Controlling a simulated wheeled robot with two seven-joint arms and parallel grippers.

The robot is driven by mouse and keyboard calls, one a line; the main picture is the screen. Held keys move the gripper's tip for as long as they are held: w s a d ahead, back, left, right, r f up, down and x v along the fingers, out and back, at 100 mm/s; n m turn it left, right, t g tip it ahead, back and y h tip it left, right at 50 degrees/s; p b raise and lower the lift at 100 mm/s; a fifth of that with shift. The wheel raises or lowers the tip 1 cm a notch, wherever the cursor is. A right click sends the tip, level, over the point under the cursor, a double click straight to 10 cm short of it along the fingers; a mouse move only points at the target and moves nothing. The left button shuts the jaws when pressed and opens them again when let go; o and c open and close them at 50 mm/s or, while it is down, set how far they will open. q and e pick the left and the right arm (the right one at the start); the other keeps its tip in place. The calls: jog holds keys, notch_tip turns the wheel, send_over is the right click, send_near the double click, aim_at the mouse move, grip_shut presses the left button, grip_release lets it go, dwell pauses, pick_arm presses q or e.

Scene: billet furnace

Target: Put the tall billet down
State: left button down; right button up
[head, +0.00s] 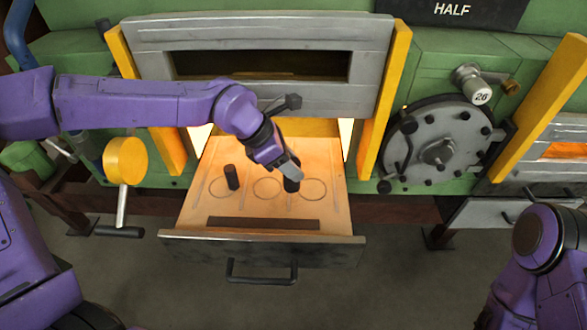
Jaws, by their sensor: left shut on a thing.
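My left gripper (291,174) is shut on a dark upright billet (291,186) over the right half of the pulled-out furnace drawer (200,222). The fingers hide the upper part of this billet, so its full height cannot be told. In the picture its lower end lies between the middle ring mark (267,189) and the right ring mark (314,190). I cannot tell whether it touches the drawer floor. A second dark billet (232,177) stands upright at the left ring mark (213,190). My right gripper is out of view.
The grey furnace door (250,32) is above the glowing opening, between yellow posts (392,75). A dark slot strip (263,223) and handle (262,279) are at the drawer's front. A round grey hatch (438,150) is on the right, a yellow-disc lever (125,160) on the left.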

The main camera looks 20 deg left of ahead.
aim_at(289, 186)
pick_arm(q)
jog(key=shift+w+f, duration=0.3)
jog(key=shift+w, duration=0.05)
jog(key=shift+d+f, duration=0.1)
jog(key=shift+f, duration=0.05)
notch_tip(289, 186, down, 3)
jog(key=shift+d+f+p, duration=0.1)
jog(key=shift+d+p, duration=0.05)
jog(key=shift+p, duration=0.7)
jog(key=shift+w+f, duration=0.15)
jog(key=c, duration=1)
grip_release()
jog(key=shift+s+f, duration=0.1)
jog(key=shift+s, duration=0.1)
jog(key=shift+c, duration=0.2)
jog(key=o, duration=0.4)
